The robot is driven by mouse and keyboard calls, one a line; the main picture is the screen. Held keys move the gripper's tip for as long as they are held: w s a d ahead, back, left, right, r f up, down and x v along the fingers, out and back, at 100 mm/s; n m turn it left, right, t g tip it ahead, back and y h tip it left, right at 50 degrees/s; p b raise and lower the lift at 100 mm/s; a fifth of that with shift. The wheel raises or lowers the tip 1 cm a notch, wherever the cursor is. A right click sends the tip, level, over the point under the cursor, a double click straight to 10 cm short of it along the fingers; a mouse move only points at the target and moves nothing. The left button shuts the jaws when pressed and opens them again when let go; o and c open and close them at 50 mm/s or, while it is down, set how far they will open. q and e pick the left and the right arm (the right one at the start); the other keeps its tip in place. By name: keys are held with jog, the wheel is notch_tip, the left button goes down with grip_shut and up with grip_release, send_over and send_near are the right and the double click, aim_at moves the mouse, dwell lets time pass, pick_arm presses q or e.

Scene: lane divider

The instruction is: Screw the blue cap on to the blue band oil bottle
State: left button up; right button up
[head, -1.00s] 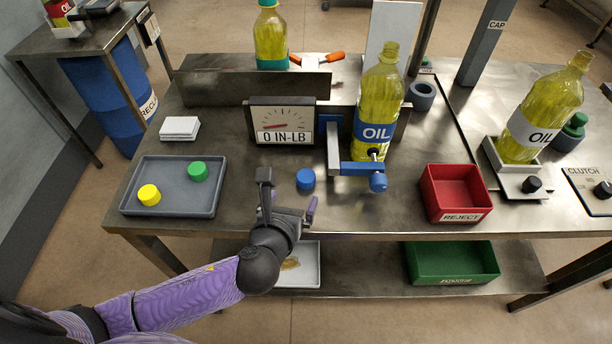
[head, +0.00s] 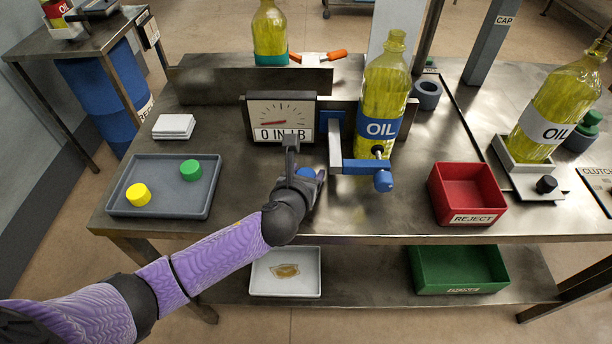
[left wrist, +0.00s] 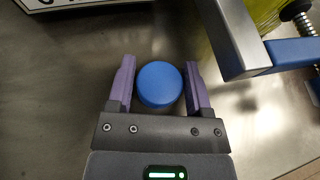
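The blue cap (left wrist: 160,84) lies on the metal bench between the two purple fingers of my left gripper (left wrist: 158,88); narrow gaps show on both sides of it in the left wrist view. In the head view the cap (head: 306,173) is partly hidden by my left gripper (head: 305,180). The blue band oil bottle (head: 381,108) stands upright behind the blue clamp (head: 372,168), its neck open with no cap on it. My right gripper is not in view.
A torque gauge (head: 282,118) reading 0 IN-LB stands behind my left gripper. A grey tray (head: 165,207) with yellow and green caps lies left. A red reject bin (head: 467,195) sits right of the clamp. A white band bottle (head: 555,112) stands farther right.

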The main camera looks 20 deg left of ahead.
pick_arm(q)
jog(key=c, duration=0.7)
jog(key=shift+c, duration=0.4)
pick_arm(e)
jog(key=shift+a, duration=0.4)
